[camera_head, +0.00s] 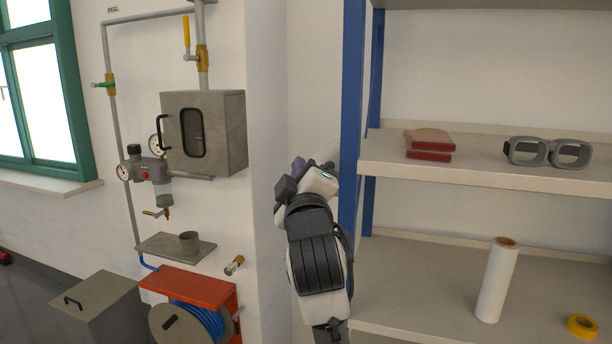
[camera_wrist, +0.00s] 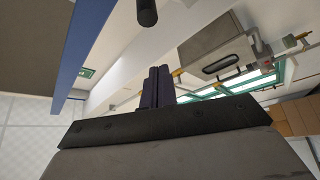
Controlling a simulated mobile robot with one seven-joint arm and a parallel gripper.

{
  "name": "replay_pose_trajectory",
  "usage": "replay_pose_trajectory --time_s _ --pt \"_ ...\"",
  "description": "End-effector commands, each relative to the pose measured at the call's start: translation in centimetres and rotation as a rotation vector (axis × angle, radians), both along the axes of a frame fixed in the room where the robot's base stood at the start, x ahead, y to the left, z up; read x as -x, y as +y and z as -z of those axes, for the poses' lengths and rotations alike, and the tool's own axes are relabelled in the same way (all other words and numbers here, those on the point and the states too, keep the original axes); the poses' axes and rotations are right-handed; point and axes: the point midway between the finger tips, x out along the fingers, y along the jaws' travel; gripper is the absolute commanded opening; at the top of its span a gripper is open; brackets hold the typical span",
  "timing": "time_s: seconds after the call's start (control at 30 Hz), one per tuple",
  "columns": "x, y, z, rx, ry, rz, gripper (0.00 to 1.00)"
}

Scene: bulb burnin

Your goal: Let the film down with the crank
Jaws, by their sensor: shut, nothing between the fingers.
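My gripper (camera_head: 290,178) is raised beside the blue shelf post, in front of the white wall corner. In the wrist view its two dark fingers (camera_wrist: 158,85) are together with nothing between them. A dark rounded rod end (camera_wrist: 147,12) hangs into the top of the wrist view, apart from the fingertips; I cannot tell whether it is the crank's handle. I cannot make out a crank or a hanging film in the head view. A white upright roll (camera_head: 498,282) stands on the lower shelf; whether it is film is unclear.
The blue shelf post (camera_head: 351,120) is close on my gripper's right. The shelf (camera_head: 470,178) holds goggles (camera_head: 548,152) and red-edged blocks (camera_head: 428,145); yellow tape (camera_head: 582,326) lies below. Left are a grey windowed box (camera_head: 203,133), pipes, gauges and a red hose reel (camera_head: 190,285).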

Motion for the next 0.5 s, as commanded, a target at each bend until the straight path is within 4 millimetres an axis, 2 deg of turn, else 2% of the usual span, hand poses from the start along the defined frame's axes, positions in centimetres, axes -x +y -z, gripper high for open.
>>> replay_pose_trajectory --time_s 0.03,0.17,0.3,0.5 --pt "-1.2 0.2 -0.8 0.000 0.003 -0.001 0.00" --pt "-3.8 0.5 -1.6 0.000 0.003 0.001 0.00" --pt "-3.6 -1.3 -0.1 -0.001 0.001 0.004 0.00" --pt "-3.4 -2.6 0.9 0.001 0.000 0.001 0.00"
